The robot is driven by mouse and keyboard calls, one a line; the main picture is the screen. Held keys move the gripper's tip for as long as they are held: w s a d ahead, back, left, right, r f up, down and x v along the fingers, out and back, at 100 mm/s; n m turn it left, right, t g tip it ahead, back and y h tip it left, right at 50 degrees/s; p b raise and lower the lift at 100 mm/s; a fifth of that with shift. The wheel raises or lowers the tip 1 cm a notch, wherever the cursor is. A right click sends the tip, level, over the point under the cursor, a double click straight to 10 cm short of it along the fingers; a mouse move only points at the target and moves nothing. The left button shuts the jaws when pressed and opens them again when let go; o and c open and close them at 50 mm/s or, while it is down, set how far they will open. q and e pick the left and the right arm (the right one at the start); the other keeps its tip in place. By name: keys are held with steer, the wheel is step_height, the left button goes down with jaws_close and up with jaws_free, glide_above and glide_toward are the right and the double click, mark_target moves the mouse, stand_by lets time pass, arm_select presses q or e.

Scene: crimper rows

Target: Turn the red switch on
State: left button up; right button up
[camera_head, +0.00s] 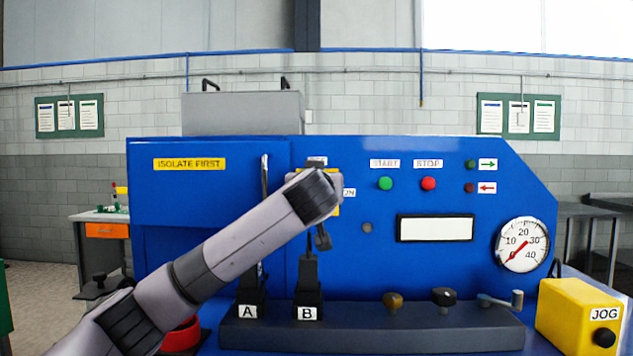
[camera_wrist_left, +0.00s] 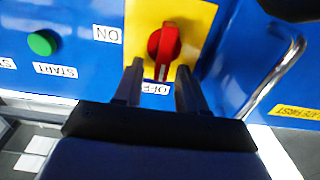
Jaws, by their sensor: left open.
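The red switch (camera_wrist_left: 163,50) is a rotary knob on a yellow plate (camera_wrist_left: 140,18) on the blue panel. Its white mark points to the OFF label (camera_wrist_left: 155,88); the ON label (camera_wrist_left: 107,34) is to the left in the left wrist view. My left gripper (camera_wrist_left: 158,82) is open, its two fingers on either side of the knob's lower end in that view; I cannot tell whether they touch it. In the head view my left arm hides the switch, and only an edge of the yellow plate (camera_head: 336,209) shows. My right gripper is not in view.
The green START button (camera_head: 385,183) and red STOP button (camera_head: 428,183) sit right of the arm. Levers A (camera_head: 248,296) and B (camera_head: 308,293) stand below. A silver handle (camera_wrist_left: 277,75) is near the gripper. A yellow JOG box (camera_head: 575,315) is at right.

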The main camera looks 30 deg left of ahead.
arm_select(q)
jaws_close()
steer(key=shift+w+d+f+m+p, duration=0.3)
steer(key=shift+m+p, duration=0.75)
steer(key=shift+m, duration=1.95)
steer(key=shift+w+d+f+m+p, duration=0.15)
steer(key=shift+d+f+m+p, duration=0.6)
steer(key=shift+m, duration=2.25)
steer(key=shift+w+f+m+p, duration=0.2)
steer(key=shift+m+p, duration=1.1)
steer(key=shift+m, duration=1.7)
